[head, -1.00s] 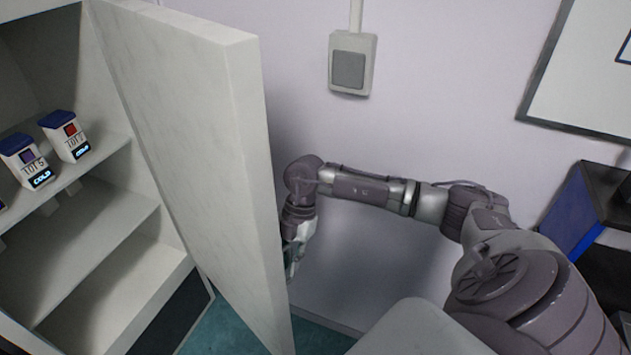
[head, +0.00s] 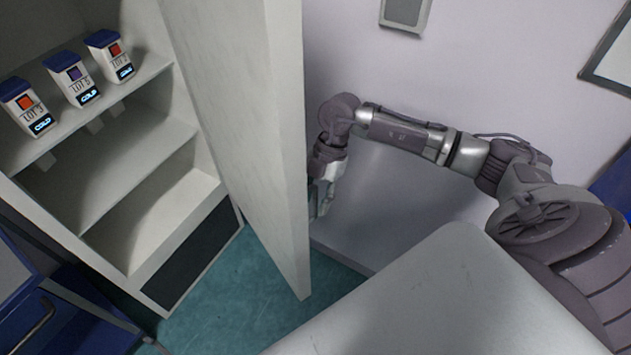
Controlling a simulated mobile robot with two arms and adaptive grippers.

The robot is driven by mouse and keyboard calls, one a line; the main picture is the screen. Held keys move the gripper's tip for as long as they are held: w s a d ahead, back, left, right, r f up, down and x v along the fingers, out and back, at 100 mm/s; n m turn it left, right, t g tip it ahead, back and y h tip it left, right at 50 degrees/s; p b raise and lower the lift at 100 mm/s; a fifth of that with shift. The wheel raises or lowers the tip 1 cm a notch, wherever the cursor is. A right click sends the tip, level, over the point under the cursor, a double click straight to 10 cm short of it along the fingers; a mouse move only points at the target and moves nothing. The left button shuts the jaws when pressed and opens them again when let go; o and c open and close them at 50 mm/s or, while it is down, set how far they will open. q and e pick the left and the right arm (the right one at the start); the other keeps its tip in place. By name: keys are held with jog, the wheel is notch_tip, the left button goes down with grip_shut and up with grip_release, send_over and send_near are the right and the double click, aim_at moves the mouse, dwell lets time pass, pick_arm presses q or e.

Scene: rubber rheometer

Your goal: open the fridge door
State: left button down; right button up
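The fridge door (head: 235,110) stands wide open, swung out to the right of the fridge (head: 150,215). The fridge's shelves are in plain view. My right gripper (head: 322,205) is at the outer side of the door, close to its edge. The door partly hides the fingers, so I cannot tell whether they are open, shut or touching the door. My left gripper is not in view.
Several white boxes with blue lids (head: 75,78) stand on the upper shelf. A blue cabinet (head: 50,315) stands at the lower left. A wall switch (head: 404,12) is above my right arm. Green floor (head: 235,295) is clear below the door.

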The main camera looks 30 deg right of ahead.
jog(key=v, duration=1.1)
jog(key=shift+r, duration=0.3)
